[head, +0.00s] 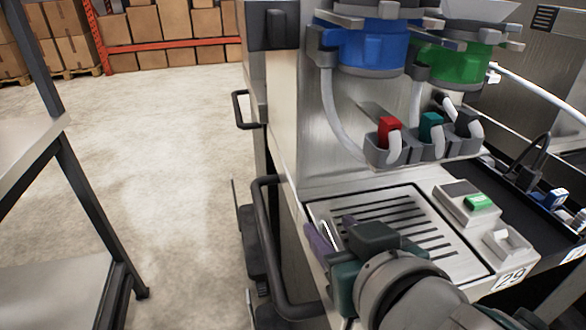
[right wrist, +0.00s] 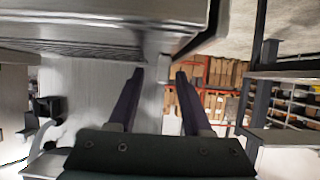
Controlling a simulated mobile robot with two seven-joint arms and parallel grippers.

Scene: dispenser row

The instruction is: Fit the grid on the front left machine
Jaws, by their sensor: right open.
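A slatted metal grid (head: 405,215) lies on the base of the front machine (head: 335,150), below its blue and green dispensers, in the head view. Its near left part is hidden by my right gripper, so I cannot tell whether it sits flush all round. My right gripper (head: 335,228) is open at the grid's front left corner, with its purple fingers apart. In the right wrist view, the open fingers (right wrist: 157,85) have a gap between them; a small pale metal piece shows in line with it. A slatted metal surface (right wrist: 70,48) runs along the top left. My left gripper is out of view.
A control block with a green button (head: 480,202) and a white switch (head: 507,243) stand right of the grid. Red, teal and dark taps (head: 431,126) hang behind. A black handle (head: 268,235) juts out at left. Open floor (head: 175,190) separates the machine from a metal table (head: 35,145).

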